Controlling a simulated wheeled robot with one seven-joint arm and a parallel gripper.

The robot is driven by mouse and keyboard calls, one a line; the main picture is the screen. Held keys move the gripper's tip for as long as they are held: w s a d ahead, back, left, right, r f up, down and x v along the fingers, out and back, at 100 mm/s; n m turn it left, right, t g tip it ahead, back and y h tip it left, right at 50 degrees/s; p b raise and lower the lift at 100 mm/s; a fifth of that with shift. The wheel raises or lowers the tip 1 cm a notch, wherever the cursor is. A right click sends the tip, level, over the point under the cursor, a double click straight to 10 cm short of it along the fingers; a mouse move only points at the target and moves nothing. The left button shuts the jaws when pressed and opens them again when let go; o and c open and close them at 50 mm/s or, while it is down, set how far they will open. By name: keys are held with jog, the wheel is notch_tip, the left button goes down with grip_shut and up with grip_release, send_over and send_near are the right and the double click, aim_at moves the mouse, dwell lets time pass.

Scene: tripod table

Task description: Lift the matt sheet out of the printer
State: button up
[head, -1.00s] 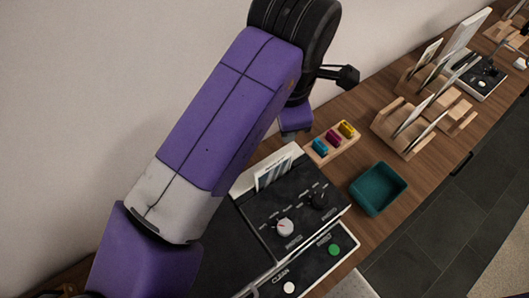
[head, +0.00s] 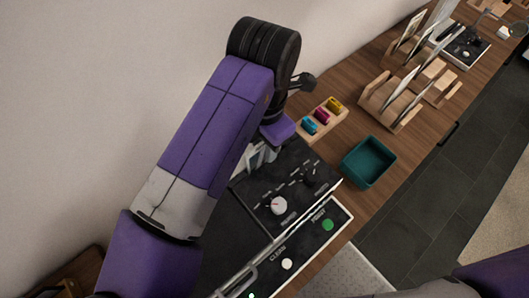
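The printer (head: 262,190) is a black unit with white edges, a white knob, a black knob and a lower strip marked CLEAN and PRINT. A pale sheet with grey stripes (head: 259,158) stands up from its back part in the head view, partly covered by my arm. I cannot tell its finish. My gripper (head: 277,132) is just above and to the right of the sheet's top, pointing down. Its fingertips are hidden or too small to make out, so I cannot tell if they touch the sheet.
A wooden holder (head: 306,137) with blue, magenta and yellow pieces stands close to my gripper. A teal tray (head: 368,162) is right of the printer. Wooden racks (head: 380,105) with upright sheets stand farther right. The wall is close behind my arm.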

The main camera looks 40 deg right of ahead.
jog(key=shift+f, duration=0.45)
grip_shut()
